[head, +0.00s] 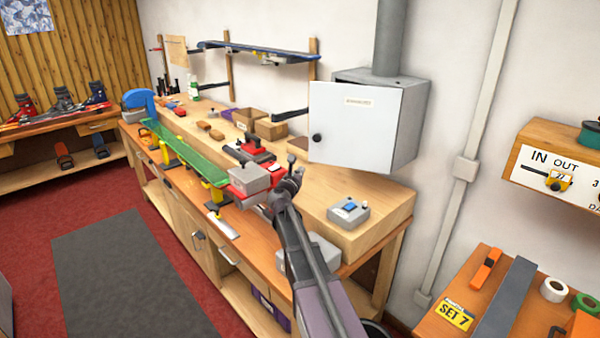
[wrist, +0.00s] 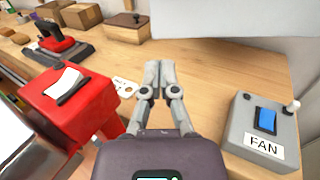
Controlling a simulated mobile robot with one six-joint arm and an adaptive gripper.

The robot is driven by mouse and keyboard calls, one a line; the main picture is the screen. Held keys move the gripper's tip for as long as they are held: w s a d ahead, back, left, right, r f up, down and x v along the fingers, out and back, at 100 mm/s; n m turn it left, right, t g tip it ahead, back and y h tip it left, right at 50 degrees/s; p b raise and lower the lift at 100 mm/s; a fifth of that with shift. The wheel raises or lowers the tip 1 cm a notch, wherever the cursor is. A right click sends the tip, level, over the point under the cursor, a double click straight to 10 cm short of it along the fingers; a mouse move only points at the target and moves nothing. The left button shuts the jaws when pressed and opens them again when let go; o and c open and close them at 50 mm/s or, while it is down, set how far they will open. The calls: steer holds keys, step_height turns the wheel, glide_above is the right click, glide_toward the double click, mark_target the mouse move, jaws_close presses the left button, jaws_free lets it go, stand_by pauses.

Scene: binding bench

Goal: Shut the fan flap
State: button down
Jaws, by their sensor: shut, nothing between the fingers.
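The fan flap (head: 355,130) is a pale grey-white panel with a dark round knob (head: 317,137) near its left edge and a small label near its top. It fronts a grey wall box (head: 412,125) under a duct. Its left edge stands out past the box, so it looks ajar; the gap's width is hard to judge. My gripper (head: 291,162) is below and left of the knob, apart from it. In the wrist view my gripper (wrist: 151,68) is shut and empty above the bench, with the pale underside of the flap (wrist: 230,18) at the top.
A grey FAN switch box (head: 348,211) with a blue rocker sits right of my gripper; it also shows in the wrist view (wrist: 240,140). A red clamp (wrist: 75,115) stands close on the left. Cardboard boxes (head: 271,128) are behind.

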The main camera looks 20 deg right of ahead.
mark_target(312, 154)
steer(key=x, duration=1.1)
steer(key=shift+w+d, duration=0.25)
